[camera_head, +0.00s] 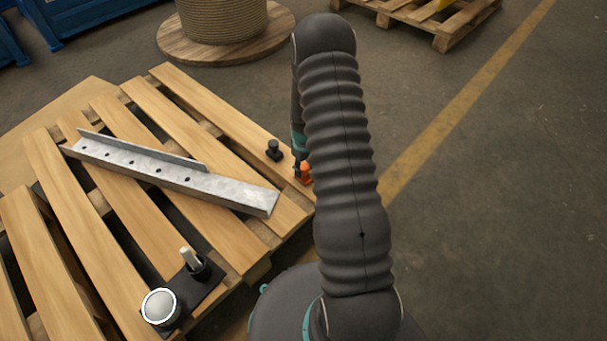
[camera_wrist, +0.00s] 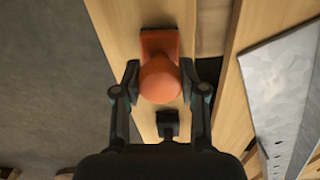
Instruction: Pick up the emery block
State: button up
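An orange block with a rounded knob (camera_wrist: 160,80) on a squarish base sits on a pallet slat in the wrist view; I take it to be the emery block. In the head view it shows partly (camera_head: 304,174) at the pallet's right edge, beside my arm. My gripper (camera_wrist: 159,76) is over it, one finger on each side of the knob. The fingers look open around the knob; any gap left on either side is very thin. In the head view my arm hides most of the gripper.
A small black knobbed piece (camera_head: 273,150) stands close by; it also shows in the wrist view (camera_wrist: 168,124). A metal angle bar (camera_head: 170,172) lies across the pallet (camera_head: 68,233). A black plate with a round white-topped piece (camera_head: 159,306) is at the front. Open floor lies right.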

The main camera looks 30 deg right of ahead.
grip_shut()
jog(key=shift+r, duration=0.55)
jog(key=r, duration=0.2)
jog(key=d+r, duration=0.1)
jog(key=r, duration=0.1)
jog(key=shift+s+d, duration=0.1)
jog(key=shift+s, duration=0.25)
jog(key=s+d+r, duration=0.5)
jog(key=d+r, duration=0.1)
jog(key=d, duration=0.2)
jog(key=shift+s+d+p, duration=0.3)
jog(key=shift+d+p, duration=0.05)
jog(key=shift+p, duration=0.05)
